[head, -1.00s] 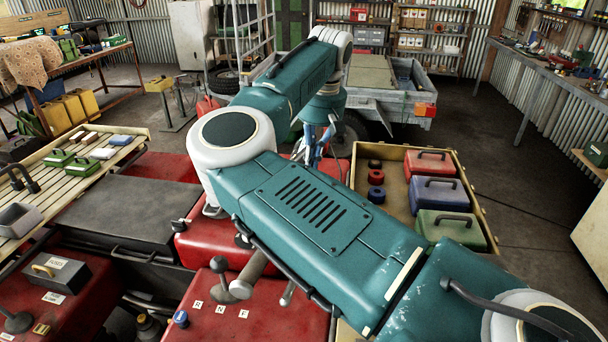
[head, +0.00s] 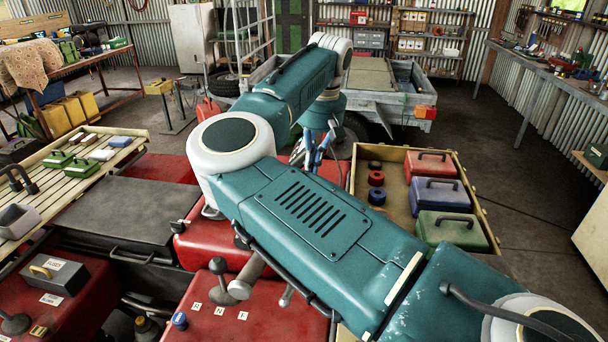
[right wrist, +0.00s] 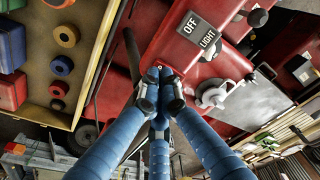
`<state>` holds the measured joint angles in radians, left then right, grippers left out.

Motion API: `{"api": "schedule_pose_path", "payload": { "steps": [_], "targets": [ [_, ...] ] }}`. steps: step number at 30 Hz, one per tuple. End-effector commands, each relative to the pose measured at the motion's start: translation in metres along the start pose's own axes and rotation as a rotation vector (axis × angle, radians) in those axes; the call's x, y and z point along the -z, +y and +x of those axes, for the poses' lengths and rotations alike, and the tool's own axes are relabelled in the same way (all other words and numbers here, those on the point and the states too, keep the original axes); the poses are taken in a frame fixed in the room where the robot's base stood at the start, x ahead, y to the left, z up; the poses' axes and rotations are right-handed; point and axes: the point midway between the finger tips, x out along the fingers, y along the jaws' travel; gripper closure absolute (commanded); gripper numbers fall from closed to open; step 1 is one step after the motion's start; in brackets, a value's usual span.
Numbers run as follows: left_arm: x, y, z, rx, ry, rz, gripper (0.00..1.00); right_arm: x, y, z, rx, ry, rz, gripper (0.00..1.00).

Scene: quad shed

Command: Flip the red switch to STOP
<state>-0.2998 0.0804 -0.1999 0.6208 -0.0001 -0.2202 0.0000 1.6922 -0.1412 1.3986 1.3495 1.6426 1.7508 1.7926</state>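My right arm crosses the middle of the head view and hides much of the red machine behind it. Its blue-fingered right gripper (head: 313,150) shows only in part there, over the red bodywork. In the right wrist view the blue fingers of the right gripper (right wrist: 158,82) come together at their tips, with nothing seen between them. A pale round fitting (right wrist: 213,93) is right of the fingertips. I cannot make out a red switch or a STOP mark. My left gripper is not in view.
An open wooden tray (head: 482,215) with red, blue and green boxes is right of my arm. A slatted rack (head: 95,172) is at left. A trailer (head: 390,95) is behind.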

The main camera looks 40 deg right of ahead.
Motion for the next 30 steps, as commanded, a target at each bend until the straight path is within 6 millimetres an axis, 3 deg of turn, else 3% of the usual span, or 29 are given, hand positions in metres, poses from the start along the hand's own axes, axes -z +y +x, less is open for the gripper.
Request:
{"api": "schedule_pose_path", "payload": {
  "steps": [30],
  "targets": [
    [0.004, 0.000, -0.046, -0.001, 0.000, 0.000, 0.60, 0.010, 0.000, -0.071, -0.001, 0.000, 0.000, 1.00]
  ]
}}
